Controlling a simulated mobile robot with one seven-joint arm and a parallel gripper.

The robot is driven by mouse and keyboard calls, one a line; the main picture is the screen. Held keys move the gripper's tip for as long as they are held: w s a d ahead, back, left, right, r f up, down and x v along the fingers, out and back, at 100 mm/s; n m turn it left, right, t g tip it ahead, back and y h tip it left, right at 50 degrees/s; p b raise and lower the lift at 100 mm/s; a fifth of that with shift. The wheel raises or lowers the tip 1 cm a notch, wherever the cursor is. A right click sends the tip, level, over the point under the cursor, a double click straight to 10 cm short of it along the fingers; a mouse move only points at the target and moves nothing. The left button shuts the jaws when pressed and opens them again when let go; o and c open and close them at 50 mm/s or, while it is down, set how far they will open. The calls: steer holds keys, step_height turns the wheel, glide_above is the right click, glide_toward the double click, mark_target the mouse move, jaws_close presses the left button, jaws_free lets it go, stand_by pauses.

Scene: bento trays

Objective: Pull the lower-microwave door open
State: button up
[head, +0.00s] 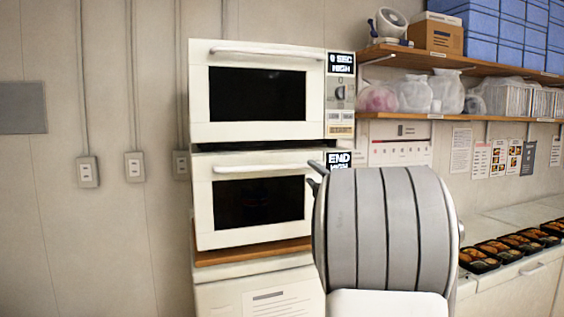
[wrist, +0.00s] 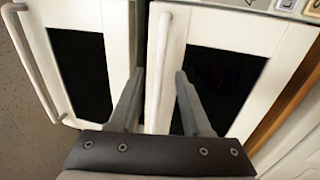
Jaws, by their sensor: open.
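The lower microwave (head: 204,222) is white with a dark window, and its door looks shut. Its pale bar handle (head: 260,168) runs along the top of the door. In the wrist view the picture is turned, and the lower door (wrist: 232,45) is on the right, with its handle (wrist: 160,60) running between my two fingers. My gripper (wrist: 159,78) is open, one finger on each side of the handle; I cannot tell whether either touches it. In the head view my gripper (head: 317,177) is at the right end of the handle, and my arm hides the lower panel's right part.
The upper microwave (head: 199,110) sits just above, its handle (head: 267,54) sticking out; the door looks shut. A wooden board (head: 250,252) lies under the lower microwave. Shelves (head: 470,62) with bags and boxes are at right, above a counter with bento trays (head: 478,262).

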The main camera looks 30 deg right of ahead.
mark_target(304, 166)
steer(key=p+x, duration=0.1)
steer(key=x, duration=0.6)
steer(key=shift+p, duration=0.35)
steer(key=shift+c, duration=0.2)
jaws_close()
stand_by(0.9)
